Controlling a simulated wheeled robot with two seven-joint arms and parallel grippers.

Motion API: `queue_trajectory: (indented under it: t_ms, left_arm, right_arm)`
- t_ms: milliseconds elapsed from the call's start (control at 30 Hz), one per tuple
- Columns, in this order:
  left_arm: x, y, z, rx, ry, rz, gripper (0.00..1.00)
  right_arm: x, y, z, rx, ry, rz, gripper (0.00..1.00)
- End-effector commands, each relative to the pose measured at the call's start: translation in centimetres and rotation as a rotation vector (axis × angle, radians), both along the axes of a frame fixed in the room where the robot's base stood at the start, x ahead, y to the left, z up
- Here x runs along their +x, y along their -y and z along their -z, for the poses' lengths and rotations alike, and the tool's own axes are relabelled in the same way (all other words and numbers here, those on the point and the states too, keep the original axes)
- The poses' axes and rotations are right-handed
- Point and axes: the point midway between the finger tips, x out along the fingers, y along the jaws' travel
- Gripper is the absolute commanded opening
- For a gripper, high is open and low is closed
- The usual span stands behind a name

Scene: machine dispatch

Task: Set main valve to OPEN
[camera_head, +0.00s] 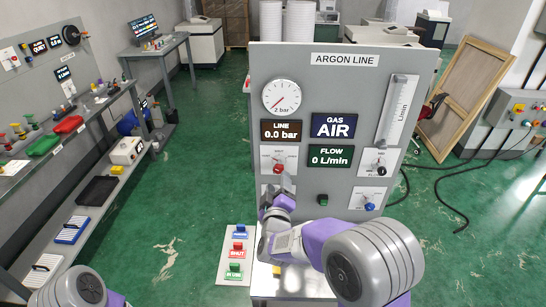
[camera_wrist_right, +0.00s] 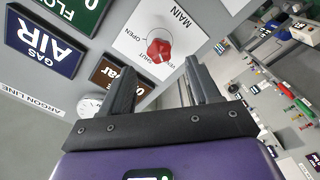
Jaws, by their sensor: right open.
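The main valve is a red knob (camera_head: 279,168) on a white plate at the left of the ARGON LINE panel (camera_head: 400,62). My right gripper (camera_head: 282,183) is just below the knob in the head view. In the wrist view its two fingers (camera_wrist_right: 160,68) are apart, with the knob just beyond the gap and nothing between them. My left arm shows at the bottom left; its gripper is out of view.
The LINE display (camera_head: 281,130) reads 0.0 bar and the FLOW display (camera_head: 330,156) 0 L/min. A black knob (camera_head: 380,169) and a blue knob (camera_head: 370,206) are on the right of the panel. A plate with coloured buttons (camera_head: 237,256) lies lower left.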

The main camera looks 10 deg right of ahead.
Motion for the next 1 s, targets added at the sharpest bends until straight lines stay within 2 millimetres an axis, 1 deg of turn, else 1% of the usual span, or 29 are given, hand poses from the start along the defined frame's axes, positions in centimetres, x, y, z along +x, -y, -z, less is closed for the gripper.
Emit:
queue_trajectory:
  t_ms: [67,167,400,600,733,967,1000]
  left_arm:
    - [0.0,0.0,0.0,0.0,-0.001,0.0,0.43]
    - [-0.1,0.0,-0.1,0.0,-0.001,0.0,0.43]
    - [-0.1,0.0,-0.3,0.0,-0.002,0.0,0.43]
    - [0.0,0.0,-0.4,0.0,-0.001,-0.001,0.43]
    - [0.0,0.0,-0.5,0.0,-0.001,0.0,0.43]
    - [0.0,0.0,-0.5,0.0,-0.001,0.0,0.43]
    - [0.0,0.0,-0.5,0.0,-0.001,-0.001,0.43]
  right_arm:
    - [0.3,0.1,0.0,-0.001,0.0,0.001,0.61]
    - [1.2,0.4,0.0,0.0,0.001,0.002,0.61]
    - [4.8,1.4,0.0,-0.001,-0.001,0.002,0.61]
    - [6.8,2.0,0.1,-0.001,-0.001,-0.001,0.61]
    - [7.2,2.1,0.1,0.0,-0.001,-0.001,0.61]
    - [7.3,2.1,0.1,0.0,-0.001,-0.001,0.61]
    - [7.3,2.1,0.1,0.0,-0.001,-0.001,0.57]
